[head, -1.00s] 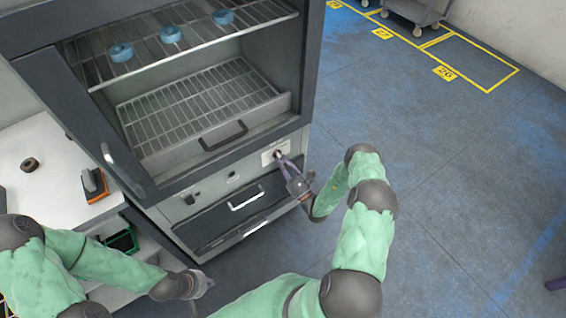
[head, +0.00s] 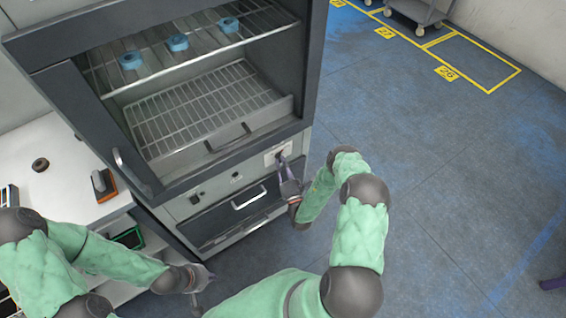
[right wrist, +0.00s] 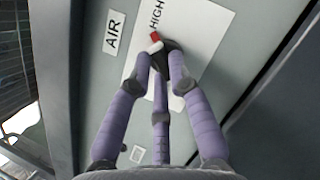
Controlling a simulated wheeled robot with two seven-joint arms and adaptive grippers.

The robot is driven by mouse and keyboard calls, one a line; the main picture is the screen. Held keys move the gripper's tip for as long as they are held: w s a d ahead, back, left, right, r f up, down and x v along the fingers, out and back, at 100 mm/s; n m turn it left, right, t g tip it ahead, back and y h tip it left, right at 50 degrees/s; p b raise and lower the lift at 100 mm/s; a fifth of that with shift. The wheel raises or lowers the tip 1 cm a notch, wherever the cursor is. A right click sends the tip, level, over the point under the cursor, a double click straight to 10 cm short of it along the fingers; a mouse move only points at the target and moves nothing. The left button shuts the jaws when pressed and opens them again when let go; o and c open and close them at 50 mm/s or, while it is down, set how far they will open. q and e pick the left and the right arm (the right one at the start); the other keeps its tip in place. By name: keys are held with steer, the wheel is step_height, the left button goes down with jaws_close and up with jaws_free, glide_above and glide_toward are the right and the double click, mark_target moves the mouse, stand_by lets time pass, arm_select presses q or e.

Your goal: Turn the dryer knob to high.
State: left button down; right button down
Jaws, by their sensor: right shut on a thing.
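The dryer (head: 165,208) stands at the upper left with a panel below its chamber. The knob (right wrist: 168,47) is dark with a red-and-white pointer and sits on a white plate (right wrist: 205,25). In the right wrist view the red tip points toward the word HIGH. My right gripper (right wrist: 164,60) has purple fingers closed around the knob, which they partly hide. In the head view this gripper (head: 282,163) is at the panel's right end. My left gripper (head: 206,277) hangs low, apart from the dryer; its fingers are too small to judge.
Blue rings (head: 177,43) sit on the dryer's upper rack. A white table (head: 62,175) at left holds a dark ring (head: 40,164) and an orange-and-black device (head: 104,185). A drawer handle (head: 249,198) is left of my right gripper.

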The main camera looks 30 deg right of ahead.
steer(key=shift+a+m+h, duration=0.1)
steer(key=shift+m+h, duration=0.2)
steer(key=shift+m, duration=0.5)
steer(key=c, duration=1.1)
jaws_free()
steer(key=shift+c, duration=0.2)
steer(key=shift+s, duration=0.1)
steer(key=v, duration=1.2)
steer(key=shift+r, duration=0.2)
steer(key=shift+a, duration=0.1)
